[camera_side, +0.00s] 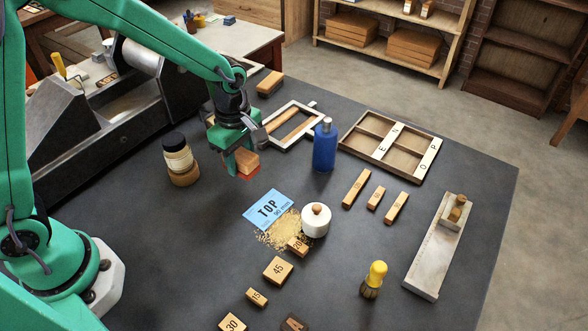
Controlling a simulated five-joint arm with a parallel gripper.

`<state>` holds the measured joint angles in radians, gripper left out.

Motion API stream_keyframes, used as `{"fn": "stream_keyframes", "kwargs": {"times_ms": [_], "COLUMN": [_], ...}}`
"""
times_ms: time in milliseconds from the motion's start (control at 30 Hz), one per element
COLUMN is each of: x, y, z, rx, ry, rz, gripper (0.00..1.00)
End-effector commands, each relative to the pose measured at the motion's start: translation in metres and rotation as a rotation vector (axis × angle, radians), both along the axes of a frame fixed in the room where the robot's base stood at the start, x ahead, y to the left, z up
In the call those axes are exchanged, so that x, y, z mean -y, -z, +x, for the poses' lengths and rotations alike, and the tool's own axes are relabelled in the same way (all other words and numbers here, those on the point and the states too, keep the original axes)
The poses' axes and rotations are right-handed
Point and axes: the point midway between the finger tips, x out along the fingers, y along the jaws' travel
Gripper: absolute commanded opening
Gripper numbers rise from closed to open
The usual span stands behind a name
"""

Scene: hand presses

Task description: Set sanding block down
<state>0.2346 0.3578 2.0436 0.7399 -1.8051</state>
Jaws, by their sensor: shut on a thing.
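My gripper (240,158) is shut on the sanding block (247,162), a wooden block with a reddish strip along its lower edge. The jaws hide part of the block. It is held left of the middle of the dark table (210,245), above and left of the blue TOP card. I cannot tell whether its underside touches the table or hangs a little above it.
The blue card (261,209), a sawdust pile (283,231) and a white lidded pot (316,221) stand nearby. A jar (177,153) is at left; a blue bottle (325,148) and framed tray (300,119) are behind. Dark tabletop is bare at lower left.

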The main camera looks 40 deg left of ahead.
Motion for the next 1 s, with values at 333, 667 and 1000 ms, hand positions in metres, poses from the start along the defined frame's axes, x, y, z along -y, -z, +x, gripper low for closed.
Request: {"fn": "stream_keyframes", "kwargs": {"times_ms": [333,667,1000], "x": [-0.022,-0.022,-0.022], "y": [0.017,0.031,0.058], "z": [0.019,0.019,0.019], "rx": [0.000,-0.002,-0.001], "ry": [0.000,0.000,0.000], "rz": [0.000,0.000,0.000], "gripper": [0.16,0.16,0.16]}}
